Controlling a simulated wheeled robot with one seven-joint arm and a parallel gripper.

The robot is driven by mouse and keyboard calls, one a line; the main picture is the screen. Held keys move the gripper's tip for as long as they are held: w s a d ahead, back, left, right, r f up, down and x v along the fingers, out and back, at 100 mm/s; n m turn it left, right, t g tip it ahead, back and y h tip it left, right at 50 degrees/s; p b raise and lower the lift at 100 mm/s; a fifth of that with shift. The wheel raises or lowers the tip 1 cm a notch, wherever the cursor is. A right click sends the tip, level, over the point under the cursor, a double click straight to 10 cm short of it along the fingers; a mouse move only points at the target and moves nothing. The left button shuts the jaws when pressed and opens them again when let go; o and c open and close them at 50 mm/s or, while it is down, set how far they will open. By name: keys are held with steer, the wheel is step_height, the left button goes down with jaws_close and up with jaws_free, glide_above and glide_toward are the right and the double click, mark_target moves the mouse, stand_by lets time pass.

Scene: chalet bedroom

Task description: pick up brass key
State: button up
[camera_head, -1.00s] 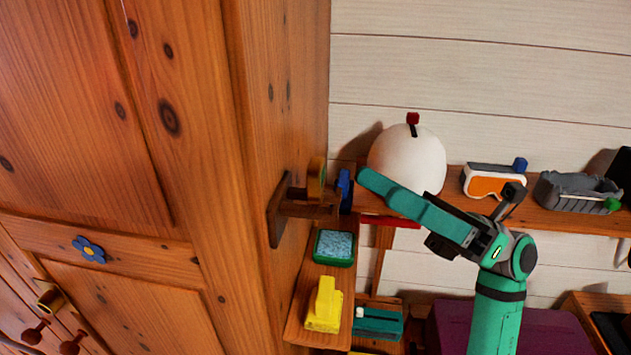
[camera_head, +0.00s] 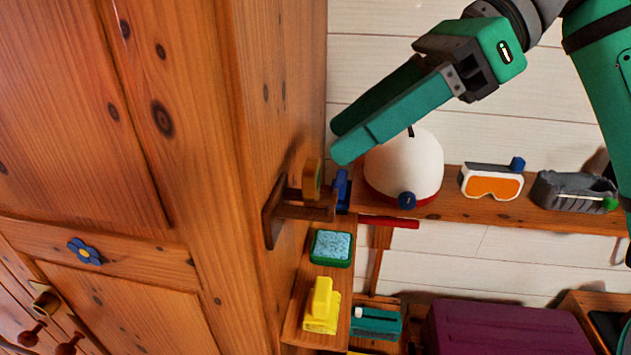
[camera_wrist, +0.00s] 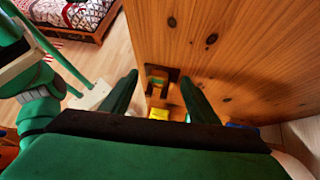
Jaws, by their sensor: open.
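No clear key shape shows. A yellow-brown piece (camera_head: 312,180) that may be the brass key is on a dark wooden bracket (camera_head: 274,213) on the wardrobe's side. In the wrist view, a yellowish and green piece (camera_wrist: 157,78) shows at the bracket, between and beyond my fingers. A brass-coloured cylinder (camera_head: 45,301) is on the wardrobe front at lower left. My gripper (camera_head: 338,141) is open and empty. In the head view its fingertips appear above and right of the bracket, pointing left; the wrist view (camera_wrist: 160,88) shows them apart from it.
The wardrobe (camera_head: 270,70) borders the left. A shelf (camera_head: 450,207) holds a white dome (camera_head: 405,170), goggles (camera_head: 491,185) and a grey tray (camera_head: 572,194). A lower shelf holds a green-rimmed box (camera_head: 331,248) and a yellow item (camera_head: 321,308). A blue item (camera_head: 341,187) is beside the bracket.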

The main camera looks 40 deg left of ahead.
mark_target(319, 166)
step_height(319, 166, up, 4)
steer(key=s+t+h, duration=0.1)
steer(key=t+h, duration=0.2)
steer(key=t, duration=0.1)
steer(key=shift+m+t+h, duration=0.3)
steer(key=shift+m, duration=0.1)
steer(key=shift+x, duration=4.8)
steer(key=shift+s+d, duration=0.1)
steer(key=c, duration=1.1)
